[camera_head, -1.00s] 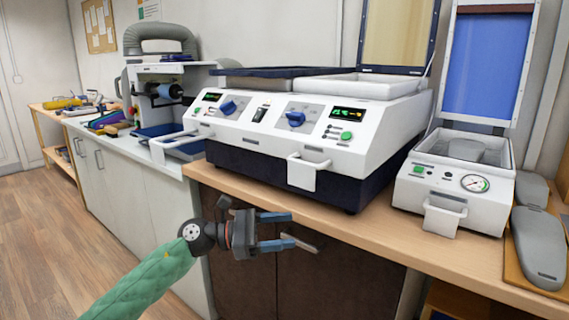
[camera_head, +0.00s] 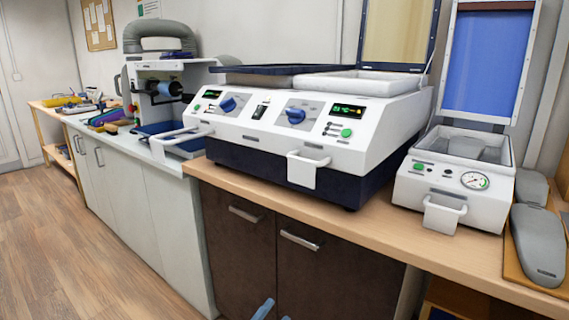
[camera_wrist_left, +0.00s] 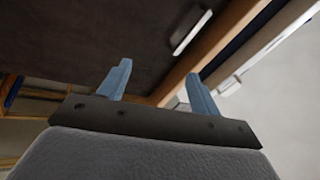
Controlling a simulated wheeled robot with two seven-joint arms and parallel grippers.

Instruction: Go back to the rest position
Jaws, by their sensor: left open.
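My left gripper (camera_head: 273,310) shows only as blue fingertips at the bottom edge of the head view, in front of the dark cabinet. In the left wrist view its two blue fingers (camera_wrist_left: 160,88) stand apart with nothing between them, so it is open and empty. The fingers are clear of the cabinet and the worktop. The rest of my left arm is out of the head view. My right gripper is in neither view.
The wooden worktop (camera_head: 385,232) carries a large white two-station machine (camera_head: 265,140) and a smaller white press (camera_head: 455,185) with a raised blue lid. Grey insole forms (camera_head: 538,245) lie at the right. The dark cabinet (camera_head: 330,270) has protruding handles. Floor at left is clear.

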